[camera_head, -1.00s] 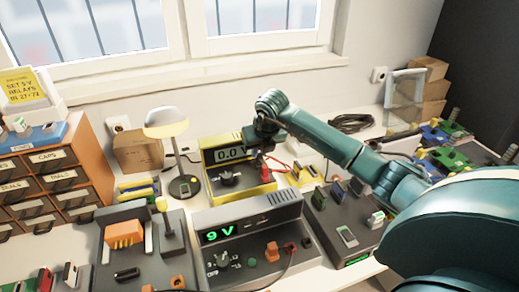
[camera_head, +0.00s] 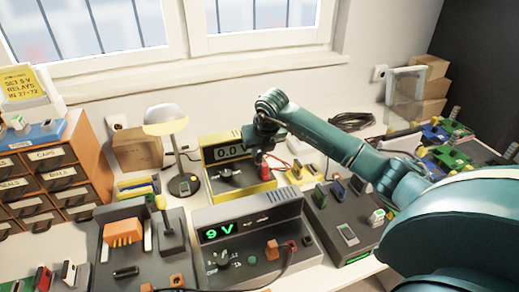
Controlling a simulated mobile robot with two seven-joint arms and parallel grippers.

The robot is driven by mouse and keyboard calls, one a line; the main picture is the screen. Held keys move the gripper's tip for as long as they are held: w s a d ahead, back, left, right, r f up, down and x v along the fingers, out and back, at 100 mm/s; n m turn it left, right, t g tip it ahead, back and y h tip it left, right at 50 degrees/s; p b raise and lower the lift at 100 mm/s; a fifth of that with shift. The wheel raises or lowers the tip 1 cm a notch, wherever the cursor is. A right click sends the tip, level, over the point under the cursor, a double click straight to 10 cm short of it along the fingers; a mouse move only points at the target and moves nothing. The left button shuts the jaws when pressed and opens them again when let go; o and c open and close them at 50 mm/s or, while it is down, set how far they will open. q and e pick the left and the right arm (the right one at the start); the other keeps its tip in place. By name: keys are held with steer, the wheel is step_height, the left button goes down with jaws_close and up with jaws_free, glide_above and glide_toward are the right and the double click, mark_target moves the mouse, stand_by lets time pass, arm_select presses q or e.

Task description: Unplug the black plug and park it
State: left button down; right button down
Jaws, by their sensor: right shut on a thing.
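My right gripper (camera_head: 262,151) is over the right part of a yellow meter (camera_head: 240,189) that reads 0.0 V. It is shut on a small dark thing just above the meter's top, which I take to be the black plug (camera_head: 258,158). The plug is mostly hidden by the fingers, and I cannot tell whether it still sits in a socket. A red plug (camera_head: 265,171) stands in the meter close below the gripper, with a red lead running off to the right. My left gripper is not in view.
A grey supply (camera_head: 250,222) reading 9 V stands in front of the meter, with a cable at its front. A desk lamp (camera_head: 166,125) stands to the left. A dark panel with modules (camera_head: 345,230) lies to the right. Drawers (camera_head: 45,185) fill the left side.

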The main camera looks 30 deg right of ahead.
arm_select(q)
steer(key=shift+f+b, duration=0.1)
steer(key=shift+b, duration=0.2)
arm_select(e)
steer(key=shift+f, duration=0.3)
steer(key=c, duration=1.3)
jaws_free()
steer(key=shift+r, duration=0.15)
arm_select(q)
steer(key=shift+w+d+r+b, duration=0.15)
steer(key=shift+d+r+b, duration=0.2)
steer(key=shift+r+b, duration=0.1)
arm_select(e)
steer(key=v, duration=1.3)
steer(key=shift+a, duration=0.1)
